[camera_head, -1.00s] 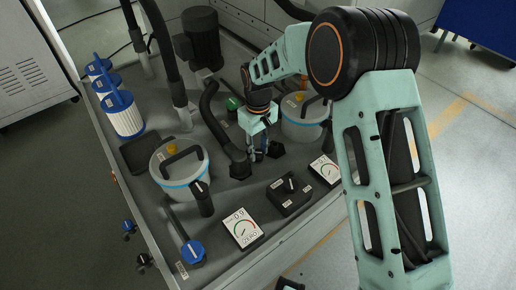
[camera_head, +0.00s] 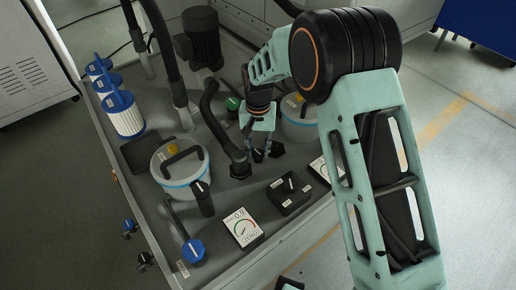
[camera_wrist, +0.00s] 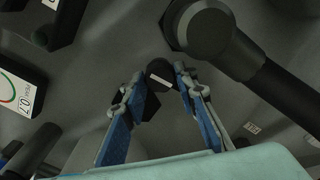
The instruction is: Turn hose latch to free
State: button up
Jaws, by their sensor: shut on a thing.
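The hose latch (camera_wrist: 160,72) is a dark piece with a small white mark, in the middle of the wrist view. My gripper (camera_wrist: 161,80) is shut on it, with one blue-lined finger on each side. The thick black hose (camera_wrist: 270,85) ends in a wide collar (camera_wrist: 207,28) just beyond the latch, to the upper right. In the head view my gripper (camera_head: 258,154) points down at the tray floor beside the hose's foot (camera_head: 240,168). The fingers largely hide the latch there, so its angle is hard to tell.
A lidded grey canister (camera_head: 180,172) stands left, another (camera_head: 299,122) right behind my gripper. A black switch box (camera_head: 289,193), a gauge (camera_head: 242,228) and a blue-handled valve (camera_head: 194,250) are in front. Blue-topped filters (camera_head: 124,115) stand at far left.

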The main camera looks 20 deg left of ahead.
aim_at(258, 152)
dwell(0.4)
jog(key=o, duration=1.2)
jog(key=shift+c, duration=0.2)
notch_tip(258, 152, up, 12)
